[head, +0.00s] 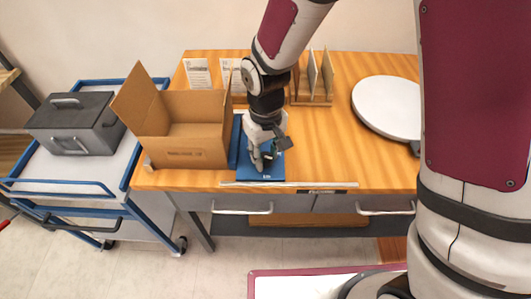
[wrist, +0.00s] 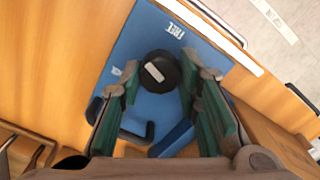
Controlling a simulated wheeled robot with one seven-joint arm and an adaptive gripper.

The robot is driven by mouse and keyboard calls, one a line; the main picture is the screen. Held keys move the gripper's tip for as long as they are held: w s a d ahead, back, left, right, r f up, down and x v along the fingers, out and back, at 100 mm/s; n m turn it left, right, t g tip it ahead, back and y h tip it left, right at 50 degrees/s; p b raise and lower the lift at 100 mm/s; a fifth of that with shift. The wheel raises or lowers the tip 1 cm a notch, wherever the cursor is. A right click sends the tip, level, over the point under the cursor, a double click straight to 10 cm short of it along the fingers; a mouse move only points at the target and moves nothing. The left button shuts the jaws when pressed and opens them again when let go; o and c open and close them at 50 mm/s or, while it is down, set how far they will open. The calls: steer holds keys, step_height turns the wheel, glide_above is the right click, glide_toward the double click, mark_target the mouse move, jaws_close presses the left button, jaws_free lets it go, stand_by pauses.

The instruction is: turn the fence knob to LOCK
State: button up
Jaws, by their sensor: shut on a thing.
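A round black knob (wrist: 159,66) with a short white bar on its top sits on a blue plate (wrist: 140,40) in the wrist view. The word FREE is printed on the plate near its upper edge, and a small white mark lies left of the knob, partly hidden. My gripper (wrist: 158,80) has one green-padded finger on each side of the knob and is shut on it. In the head view, my gripper (head: 264,160) is low over the blue plate (head: 262,177) and hides the knob.
An open cardboard box (head: 178,150) stands just left of the plate. A white round disc (head: 388,107) lies at the right of the wooden table (head: 325,150). Wooden racks (head: 312,98) and white cards (head: 197,73) stand behind. A cart with a grey case (head: 75,125) is at left.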

mark_target(266, 156)
steer(key=n, duration=0.5)
steer(key=shift+n, duration=0.3)
steer(key=shift+n+p, duration=0.4)
steer(key=shift+n, duration=1.7)
steer(key=o, duration=1.1)
steer(key=shift+o, duration=0.2)
step_height(266, 156, up, 12)
